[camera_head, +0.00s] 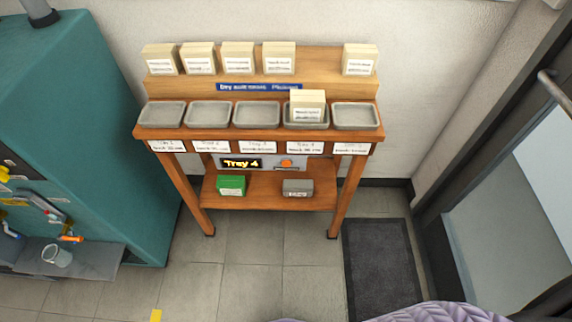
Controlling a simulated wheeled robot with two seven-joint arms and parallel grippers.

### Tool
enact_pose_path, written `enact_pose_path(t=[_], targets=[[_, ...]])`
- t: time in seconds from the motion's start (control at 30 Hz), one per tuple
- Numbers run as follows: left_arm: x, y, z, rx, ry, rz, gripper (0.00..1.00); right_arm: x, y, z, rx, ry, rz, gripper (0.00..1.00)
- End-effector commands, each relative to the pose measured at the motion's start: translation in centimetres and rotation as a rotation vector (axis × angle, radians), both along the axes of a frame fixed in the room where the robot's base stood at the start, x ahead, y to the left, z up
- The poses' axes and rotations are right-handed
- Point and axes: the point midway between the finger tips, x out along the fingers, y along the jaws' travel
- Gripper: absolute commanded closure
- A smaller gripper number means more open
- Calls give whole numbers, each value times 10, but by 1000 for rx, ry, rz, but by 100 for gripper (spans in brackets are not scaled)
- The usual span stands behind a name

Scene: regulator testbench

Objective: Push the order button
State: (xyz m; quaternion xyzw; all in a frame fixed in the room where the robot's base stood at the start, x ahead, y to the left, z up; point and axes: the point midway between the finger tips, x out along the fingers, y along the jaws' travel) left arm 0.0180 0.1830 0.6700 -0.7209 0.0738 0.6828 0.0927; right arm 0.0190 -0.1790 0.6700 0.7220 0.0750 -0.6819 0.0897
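An orange button (286,163) sits on a grey panel at the front of the wooden stand (258,134), under the row of trays. Beside it on the left, a black display (241,163) reads "Tray 4" in yellow. I cannot tell whether the button is pressed. A cream box (307,105) stands in the fourth tray from the left. The other trays, such as the third tray (256,115), are empty. Neither of my grippers shows in the head view.
A green box (231,186) and a grey box (297,188) sit on the low shelf. A teal machine (95,110) stands left, a dark mat (382,265) lies right. Floor in front looks clear.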

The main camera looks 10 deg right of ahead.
Motion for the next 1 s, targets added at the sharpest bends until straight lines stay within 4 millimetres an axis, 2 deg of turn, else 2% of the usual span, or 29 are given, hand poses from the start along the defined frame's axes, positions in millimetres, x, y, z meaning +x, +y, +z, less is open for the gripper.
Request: enact_pose_path(t=[0.13, 0.6, 1.0], targets=[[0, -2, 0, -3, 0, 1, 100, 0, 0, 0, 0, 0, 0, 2], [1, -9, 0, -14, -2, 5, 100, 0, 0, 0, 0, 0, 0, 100], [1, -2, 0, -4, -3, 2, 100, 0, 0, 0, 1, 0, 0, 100]])
